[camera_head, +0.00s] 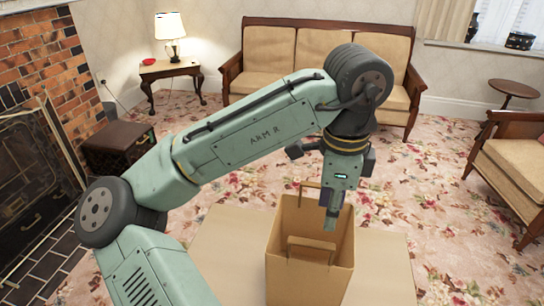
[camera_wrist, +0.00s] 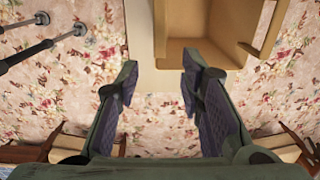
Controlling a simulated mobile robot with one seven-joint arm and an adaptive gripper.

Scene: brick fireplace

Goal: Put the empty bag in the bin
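A tan paper bag (camera_head: 309,283) with two loop handles stands upright with its mouth open. Its inside looks empty as far as it shows. In the wrist view the bag (camera_wrist: 203,22) is at the top right, with one handle at the right. My gripper (camera_head: 329,222) points down over the bag's far right part in the head view. I see no bin in either view.
The bag stands on a plain tan surface (camera_head: 385,272) above the floral carpet. A sofa (camera_head: 270,52) is behind, an armchair (camera_head: 515,160) at the right, a lamp table (camera_head: 168,72) and fireplace at the left. Two dark rods (camera_wrist: 52,38) show at the wrist view's left.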

